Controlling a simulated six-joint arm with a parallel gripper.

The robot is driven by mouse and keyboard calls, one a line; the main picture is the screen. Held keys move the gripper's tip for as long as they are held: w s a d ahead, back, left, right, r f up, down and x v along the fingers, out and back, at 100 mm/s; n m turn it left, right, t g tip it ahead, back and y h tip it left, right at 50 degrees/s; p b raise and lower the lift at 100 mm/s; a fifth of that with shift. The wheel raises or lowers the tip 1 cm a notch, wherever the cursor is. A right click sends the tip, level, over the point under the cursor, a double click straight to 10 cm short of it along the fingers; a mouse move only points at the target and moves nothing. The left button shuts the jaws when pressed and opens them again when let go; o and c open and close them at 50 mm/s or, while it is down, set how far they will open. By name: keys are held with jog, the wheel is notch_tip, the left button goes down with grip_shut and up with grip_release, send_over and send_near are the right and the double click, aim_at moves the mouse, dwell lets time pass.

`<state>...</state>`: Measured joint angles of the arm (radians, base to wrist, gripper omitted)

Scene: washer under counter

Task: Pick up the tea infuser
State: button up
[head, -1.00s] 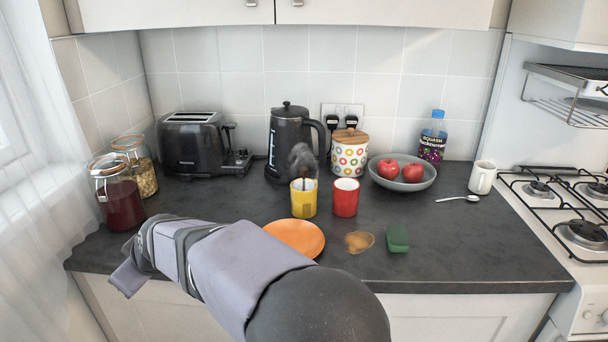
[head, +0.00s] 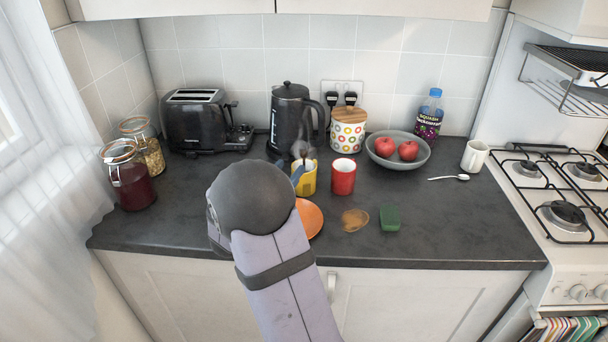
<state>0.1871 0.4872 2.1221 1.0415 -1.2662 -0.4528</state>
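A yellow mug (head: 309,182) stands on the counter left of a red mug (head: 343,177). A small dark piece (head: 303,152) shows at the top of the yellow mug, with a greyish haze around it. It may be part of the tea infuser, but it is too small and blurred to be sure. A blue-grey sliver (head: 297,173) overlaps the mug's left side and may be the tip of my gripper. My own arm covers the area left of the mug and hides the rest of the gripper, so its fingers cannot be made out.
An orange plate (head: 311,219) is partly hidden by my arm. A brown spill (head: 354,220) and a green sponge (head: 390,218) lie to its right. A black kettle (head: 288,120), a dotted jar (head: 348,134) and a fruit bowl (head: 423,157) stand behind. The counter's right front is clear.

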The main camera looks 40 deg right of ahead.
aim_at(302, 157)
jog(key=shift+s+p+x, duration=0.2)
jog(key=shift+p+x, duration=0.3)
jog(key=shift+x, duration=1.25)
jog(key=shift+s+p+x, duration=0.2)
jog(key=shift+p+x, duration=0.3)
jog(key=shift+x, duration=1.2)
jog(key=shift+w+d+r+p, duration=0.1)
jog(key=shift+d+r+p, duration=0.1)
jog(key=shift+d, duration=0.15)
jog(key=shift+w+d+r+p, duration=0.1)
jog(key=shift+d+p, duration=0.1)
jog(key=shift+d, duration=0.2)
jog(key=shift+p+x, duration=0.7)
jog(key=shift+x, duration=1.35)
jog(key=shift+s+f, duration=0.1)
jog(key=shift+s, duration=0.05)
grip_shut()
